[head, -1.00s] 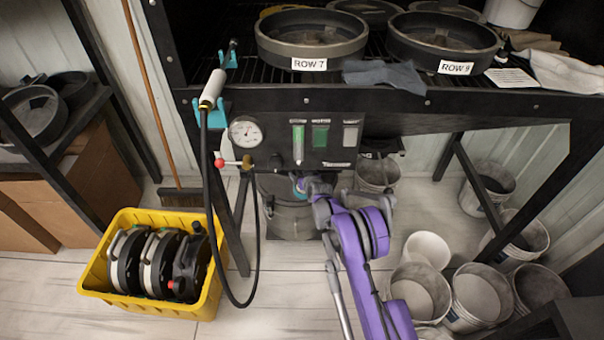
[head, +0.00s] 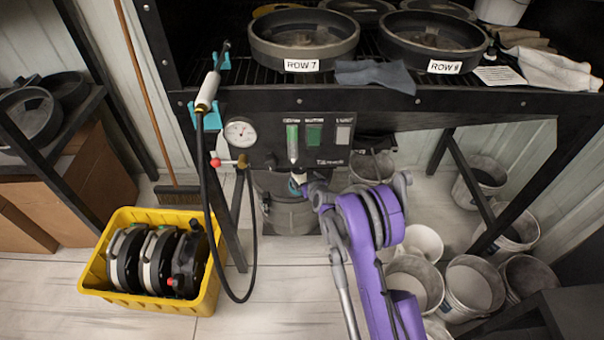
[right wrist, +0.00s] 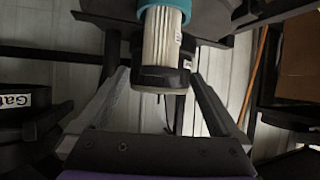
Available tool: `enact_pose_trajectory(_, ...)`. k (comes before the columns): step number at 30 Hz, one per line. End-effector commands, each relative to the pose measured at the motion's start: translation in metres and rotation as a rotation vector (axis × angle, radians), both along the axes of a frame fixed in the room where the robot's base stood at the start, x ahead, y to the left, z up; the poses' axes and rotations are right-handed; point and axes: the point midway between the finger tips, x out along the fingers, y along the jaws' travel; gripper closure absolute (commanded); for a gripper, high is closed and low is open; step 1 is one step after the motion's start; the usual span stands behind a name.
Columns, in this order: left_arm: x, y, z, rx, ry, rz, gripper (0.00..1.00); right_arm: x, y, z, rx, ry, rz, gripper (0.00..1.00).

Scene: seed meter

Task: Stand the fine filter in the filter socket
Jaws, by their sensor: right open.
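A filter (right wrist: 162,38) with cream pleats, a teal band at one end and a black cap at the other shows at the top middle of the right wrist view. In the head view its pale and teal part (head: 298,181) shows small, below the dark gauge panel. My right gripper (right wrist: 160,78) is open; its two fingers point at the filter's black cap, one on each side, with gaps. No grip on the filter shows. The teal end is by a dark surface; I cannot tell whether it is seated. The socket is not clear to see. My left gripper is out of view.
A hose with a grey-white handle (head: 208,92) hangs left of the gauge (head: 240,132). A yellow crate (head: 205,300) with several black discs stands on the floor at left. Several buckets (head: 475,287) stand at right. The rack's shelf edge (head: 400,103) is overhead.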

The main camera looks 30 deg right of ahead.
Motion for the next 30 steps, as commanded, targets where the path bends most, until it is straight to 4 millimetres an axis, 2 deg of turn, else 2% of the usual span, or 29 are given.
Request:
enact_pose_trajectory(8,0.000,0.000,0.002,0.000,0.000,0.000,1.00,-0.009,0.010,0.012,0.005,0.011,0.010,0.00)
enact_pose_trajectory(11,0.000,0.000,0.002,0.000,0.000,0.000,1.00,-0.015,0.032,0.033,0.018,0.044,0.036,0.00)
enact_pose_trajectory(14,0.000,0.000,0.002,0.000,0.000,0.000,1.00,-0.031,0.065,0.064,0.040,0.100,0.074,0.00)
enact_pose_trajectory(18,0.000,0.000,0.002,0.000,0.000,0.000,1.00,-0.071,0.113,0.105,0.068,0.196,0.127,0.00)
enact_pose_trajectory(23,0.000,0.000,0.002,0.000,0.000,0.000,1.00,-0.133,0.161,0.140,0.090,0.308,0.174,0.00)
enact_pose_trajectory(27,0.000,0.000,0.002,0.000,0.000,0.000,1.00,-0.199,0.195,0.159,0.102,0.409,0.207,0.00)
enact_pose_trajectory(30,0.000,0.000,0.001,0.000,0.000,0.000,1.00,-0.250,0.214,0.165,0.105,0.481,0.222,0.00)
